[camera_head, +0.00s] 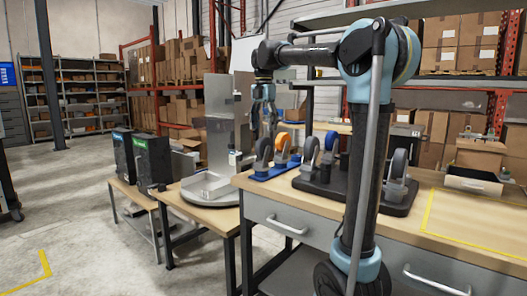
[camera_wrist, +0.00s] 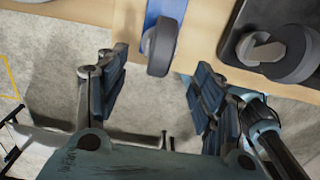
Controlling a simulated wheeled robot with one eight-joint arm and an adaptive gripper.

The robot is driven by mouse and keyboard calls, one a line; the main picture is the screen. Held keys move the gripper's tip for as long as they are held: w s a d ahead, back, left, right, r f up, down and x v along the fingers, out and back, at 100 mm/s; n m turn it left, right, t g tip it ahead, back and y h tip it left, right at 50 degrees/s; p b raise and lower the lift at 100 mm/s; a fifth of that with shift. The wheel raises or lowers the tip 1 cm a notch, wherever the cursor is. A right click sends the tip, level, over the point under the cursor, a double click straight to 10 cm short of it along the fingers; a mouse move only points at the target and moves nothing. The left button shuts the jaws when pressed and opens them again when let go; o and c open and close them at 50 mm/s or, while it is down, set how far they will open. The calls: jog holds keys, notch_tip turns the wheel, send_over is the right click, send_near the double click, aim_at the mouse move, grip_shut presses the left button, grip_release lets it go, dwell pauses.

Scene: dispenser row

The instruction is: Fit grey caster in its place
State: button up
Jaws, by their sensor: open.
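My gripper (camera_head: 264,100) hangs open and empty above the table's left end. In the wrist view its two fingers (camera_wrist: 156,95) are spread wide, with floor between them. A grey caster (camera_head: 263,156) stands at the near end of a blue strip (camera_head: 262,174), with an orange-wheeled caster (camera_head: 282,143) behind it. The grey caster shows in the wrist view (camera_wrist: 160,47), just beyond the fingertips and between them, apart from both. A black base plate (camera_head: 352,194) to the right bears several grey casters (camera_head: 310,152); one of these shows in the wrist view (camera_wrist: 288,54).
The wooden table (camera_head: 450,208) carries the strip and the plate. A cardboard box (camera_head: 480,155) and a tray (camera_head: 474,182) stand at its right. A grey dispenser stand (camera_head: 219,125) and two black boxes (camera_head: 151,158) stand to the left. The table's front right is clear, with yellow markings.

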aim_at(263, 150)
notch_tip(263, 150, down, 11)
jog(key=shift+s+r, duration=0.1)
jog(key=shift+r, duration=0.05)
dwell(0.4)
